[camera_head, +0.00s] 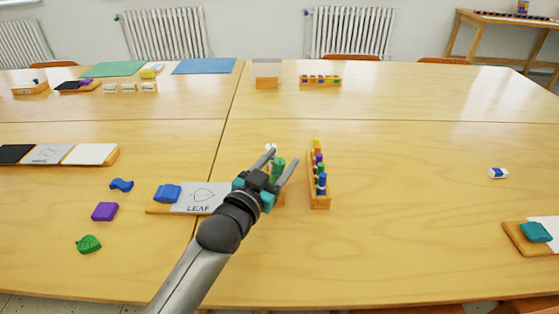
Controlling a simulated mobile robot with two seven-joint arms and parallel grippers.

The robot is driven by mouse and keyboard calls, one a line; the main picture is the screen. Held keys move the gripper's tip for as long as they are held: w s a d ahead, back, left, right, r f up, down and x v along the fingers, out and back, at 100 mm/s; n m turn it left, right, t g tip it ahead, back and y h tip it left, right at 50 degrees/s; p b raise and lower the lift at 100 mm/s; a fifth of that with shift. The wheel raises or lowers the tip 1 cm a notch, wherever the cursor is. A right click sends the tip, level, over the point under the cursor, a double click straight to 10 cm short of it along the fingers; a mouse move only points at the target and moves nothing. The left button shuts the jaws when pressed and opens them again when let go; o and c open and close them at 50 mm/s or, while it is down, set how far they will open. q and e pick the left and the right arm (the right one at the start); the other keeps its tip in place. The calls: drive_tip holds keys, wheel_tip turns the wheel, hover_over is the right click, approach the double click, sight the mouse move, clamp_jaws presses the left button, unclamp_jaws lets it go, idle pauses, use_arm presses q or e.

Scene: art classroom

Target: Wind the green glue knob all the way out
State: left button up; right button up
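My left gripper (284,154) reaches in from the lower left over the middle of the table, its two fingers spread apart. A green upright piece (279,164), which looks like the green glue knob, shows between the fingers. Its lower part is hidden by the gripper, and I cannot tell whether either finger touches it. A small white round top (270,147) shows just beyond the left finger. A bit of wooden base shows beside the gripper. My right gripper is not in view.
A wooden rack (320,202) of coloured glue pieces stands just right of the gripper. A leaf card board (157,209) with a blue block (167,193) lies to the left. Loose blue, purple and green pieces lie farther left. The table right of the rack is mostly clear.

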use_arm(q)
drive_tip(key=shift+o, duration=0.3)
drive_tip(key=shift+s+a, duration=0.1)
drive_tip(key=shift+s, duration=0.1)
drive_tip(key=shift+s+a, duration=0.15)
drive_tip(key=shift+s, duration=0.1)
drive_tip(key=p+v, duration=0.4)
drive_tip(key=v, duration=1)
drive_tip(key=shift+s, duration=0.15)
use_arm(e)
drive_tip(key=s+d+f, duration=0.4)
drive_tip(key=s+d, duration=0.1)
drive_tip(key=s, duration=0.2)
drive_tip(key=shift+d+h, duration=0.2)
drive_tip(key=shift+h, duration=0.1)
use_arm(q)
drive_tip(key=shift+p, duration=0.3)
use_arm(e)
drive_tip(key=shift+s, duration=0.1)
